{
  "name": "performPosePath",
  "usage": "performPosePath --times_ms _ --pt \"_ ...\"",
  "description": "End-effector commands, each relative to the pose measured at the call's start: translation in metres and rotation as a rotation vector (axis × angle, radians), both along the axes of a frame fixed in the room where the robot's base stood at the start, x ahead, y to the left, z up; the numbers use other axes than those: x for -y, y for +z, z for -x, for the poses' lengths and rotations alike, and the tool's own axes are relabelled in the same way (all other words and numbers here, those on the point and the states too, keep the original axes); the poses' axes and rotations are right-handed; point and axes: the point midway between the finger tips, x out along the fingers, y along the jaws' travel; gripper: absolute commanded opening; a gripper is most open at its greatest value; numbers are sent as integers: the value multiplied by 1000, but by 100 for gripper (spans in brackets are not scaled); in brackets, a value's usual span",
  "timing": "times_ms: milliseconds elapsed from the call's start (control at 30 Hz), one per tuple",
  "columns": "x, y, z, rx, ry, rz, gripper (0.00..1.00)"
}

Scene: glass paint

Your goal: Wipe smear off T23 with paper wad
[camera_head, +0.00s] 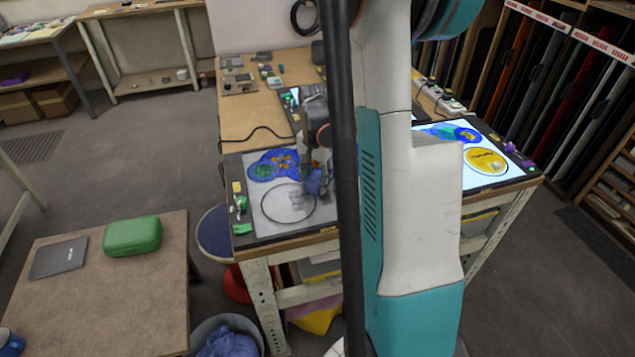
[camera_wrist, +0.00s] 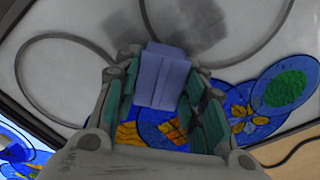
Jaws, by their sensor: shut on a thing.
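My gripper (camera_wrist: 162,62) is shut on a blue-violet block-like wad (camera_wrist: 163,80) in the wrist view. The wad is over a pale grey panel (camera_wrist: 100,20) with thin dark circle outlines. Dark grey smudges (camera_wrist: 198,28) lie just beyond the wad; whether it touches the panel I cannot tell. In the head view my gripper (camera_head: 313,172) is at the right part of the unlit panel (camera_head: 270,232), with the wad (camera_head: 314,184) at its tip. Blue painted glass pieces (camera_head: 265,170) lie behind the circle outline. No label T23 is readable.
A lit panel (camera_head: 512,176) with a yellow disc (camera_head: 484,161) stands to the right, partly behind my arm. Small green items (camera_head: 240,203) line the left panel's edge. A low table (camera_head: 110,290) holds a green case (camera_head: 132,235). A bin (camera_head: 222,338) stands below.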

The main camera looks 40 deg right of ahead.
Motion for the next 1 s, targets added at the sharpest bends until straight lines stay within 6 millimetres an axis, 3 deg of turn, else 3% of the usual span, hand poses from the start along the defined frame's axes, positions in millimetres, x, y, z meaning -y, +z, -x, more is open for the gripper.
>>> performPosePath --times_ms 133,267,1000 --pt "3 0 -6 0 3 0 15" --pt "3 25 -7 0 6 0 15" --pt "7 81 -15 0 19 0 15"
